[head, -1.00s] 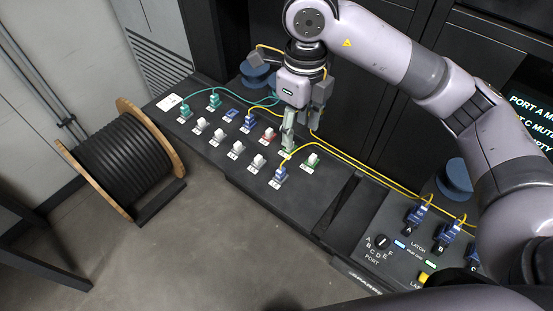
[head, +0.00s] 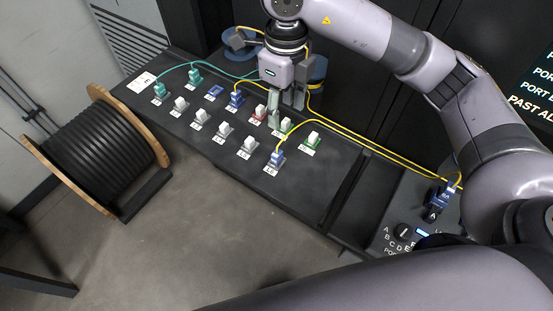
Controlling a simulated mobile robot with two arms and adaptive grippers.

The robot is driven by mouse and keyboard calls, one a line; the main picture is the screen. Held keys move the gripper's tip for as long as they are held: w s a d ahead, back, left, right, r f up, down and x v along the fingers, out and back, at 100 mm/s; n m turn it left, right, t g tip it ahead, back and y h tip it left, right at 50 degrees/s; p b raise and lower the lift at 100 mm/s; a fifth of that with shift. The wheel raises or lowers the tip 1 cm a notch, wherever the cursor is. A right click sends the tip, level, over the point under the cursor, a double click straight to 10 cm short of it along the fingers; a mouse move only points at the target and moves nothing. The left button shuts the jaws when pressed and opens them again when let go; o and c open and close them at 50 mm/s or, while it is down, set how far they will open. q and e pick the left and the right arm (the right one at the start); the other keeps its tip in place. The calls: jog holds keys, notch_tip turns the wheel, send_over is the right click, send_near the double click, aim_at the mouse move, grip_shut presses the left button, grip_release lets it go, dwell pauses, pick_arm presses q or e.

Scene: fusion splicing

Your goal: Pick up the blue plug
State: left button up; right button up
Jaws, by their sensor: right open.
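A blue plug (head: 277,158) with a yellow cable sits upright in the front row of the black panel (head: 200,145). A second blue plug (head: 235,99) with a yellow cable stands further back and left. My right gripper (head: 286,108) points down over the panel, open, with a gap between its two fingers. It is beside the red-based port (head: 259,113) and the green-based port (head: 285,126), behind and above the front blue plug and apart from it. Nothing shows between its fingers. My left gripper is out of view.
Several white plugs (head: 225,129) and two teal plugs (head: 194,76) fill nearby ports. Yellow cables (head: 365,157) run right to a dark blue connector (head: 437,195) by a dial (head: 403,231). A cable reel (head: 97,150) stands on the floor at left.

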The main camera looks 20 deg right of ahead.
notch_tip(320, 180, down, 2)
jog(key=f, duration=0.1)
jog(key=p, duration=0.3)
send_over(278, 154)
jog(key=f, duration=0.5)
jog(key=d+f, duration=0.1)
jog(key=f, duration=0.2)
jog(key=shift+s+f, duration=0.1)
jog(key=shift+s, duration=0.15)
jog(key=shift+a+f+p, duration=0.2)
jog(key=shift+f+p, duration=0.35)
jog(key=f, duration=0.1)
jog(key=f+p, duration=0.1)
jog(key=f, duration=0.1)
jog(key=shift+w+a+f+p, duration=0.25)
jog(key=shift+f+p, duration=0.05)
jog(key=shift+p, duration=0.1)
jog(key=shift+f, duration=0.45)
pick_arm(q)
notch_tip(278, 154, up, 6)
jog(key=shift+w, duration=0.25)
pick_arm(e)
jog(key=c, duration=1)
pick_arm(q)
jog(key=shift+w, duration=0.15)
